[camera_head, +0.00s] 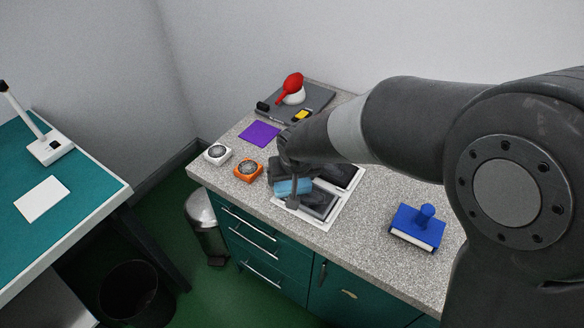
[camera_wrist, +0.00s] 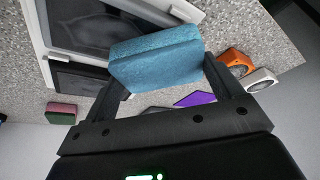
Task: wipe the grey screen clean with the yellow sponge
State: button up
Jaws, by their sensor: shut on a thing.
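My gripper (camera_head: 288,181) is shut on a blue sponge (camera_wrist: 157,58), which spans between its two fingers in the wrist view. The blue sponge also shows in the head view, over the white-framed panel on the counter. The panel (camera_head: 306,217) has two dark grey screens, a lower one (camera_head: 319,205) and an upper one partly hidden by my arm. Faint smudges show on the screen (camera_wrist: 85,27) near the sponge. I cannot tell whether the sponge touches it. A small yellow and black item (camera_head: 302,115) lies on a grey board at the back; I cannot tell if it is a sponge.
The grey board (camera_head: 323,98) also bears a red and white object (camera_head: 291,88). A purple square (camera_head: 260,133), a white device (camera_head: 217,154) and an orange device (camera_head: 248,170) lie left. A blue-handled block (camera_head: 417,228) stands right. A pink and green block (camera_wrist: 61,113) shows in the wrist view.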

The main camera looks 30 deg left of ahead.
jog(key=shift+d+r, duration=0.1)
jog(key=shift+d, duration=5)
jog(key=shift+a+r, duration=0.1)
jog(key=shift+a, duration=5.05)
jog(key=shift+r, duration=3.8)
jog(key=shift+d, duration=0.1)
